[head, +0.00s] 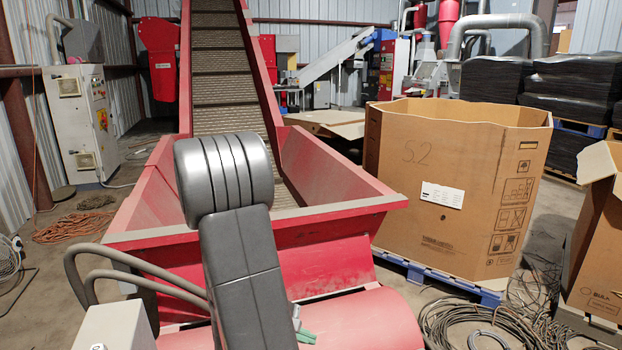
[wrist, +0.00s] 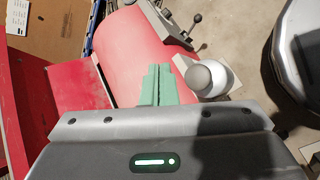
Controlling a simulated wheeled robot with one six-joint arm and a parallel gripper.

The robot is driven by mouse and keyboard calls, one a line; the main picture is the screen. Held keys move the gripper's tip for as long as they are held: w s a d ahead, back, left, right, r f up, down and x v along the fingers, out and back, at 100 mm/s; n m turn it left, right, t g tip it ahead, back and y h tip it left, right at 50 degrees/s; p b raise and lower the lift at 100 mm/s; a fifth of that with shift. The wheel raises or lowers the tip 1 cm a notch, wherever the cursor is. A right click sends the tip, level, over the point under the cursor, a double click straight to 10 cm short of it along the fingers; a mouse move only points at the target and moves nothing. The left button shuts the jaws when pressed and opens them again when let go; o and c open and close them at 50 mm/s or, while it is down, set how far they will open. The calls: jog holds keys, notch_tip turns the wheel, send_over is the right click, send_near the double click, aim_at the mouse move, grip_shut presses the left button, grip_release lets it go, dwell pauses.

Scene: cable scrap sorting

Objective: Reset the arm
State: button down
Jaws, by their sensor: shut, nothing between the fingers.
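My gripper (wrist: 157,84) shows in the wrist view as two green fingers pressed together with nothing between them. Below it in that view is the red curved housing (wrist: 140,45) of the conveyor machine. In the head view my grey arm stands in front of the red hopper (head: 330,227). Green fingertips (head: 306,337) show low beside the arm, over the red housing. Most of the gripper is hidden behind the arm there.
A large cardboard box (head: 445,170) stands on a blue pallet (head: 455,285) to the right. Loose cables (head: 465,325) lie on the floor before it. Another box (head: 600,240) is at the right edge. A conveyor belt (head: 220,70) rises behind the hopper. A control cabinet (head: 82,125) stands left.

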notch_tip(320, 180, down, 6)
jog(key=b, duration=0.4)
jog(key=shift+r, duration=0.15)
jog(key=shift+b, duration=0.85)
jog(key=shift+b, duration=0.35)
notch_tip(320, 180, up, 3)
jog(key=p, duration=0.2)
jog(key=shift+r+p, duration=0.15)
jog(key=shift+p, duration=0.15)
notch_tip(320, 180, down, 3)
jog(key=shift+r+b, duration=0.1)
jog(key=shift+b, duration=1.1)
jog(key=p, duration=0.3)
jog(key=shift+r+p, duration=0.3)
jog(key=shift+r, duration=0.1)
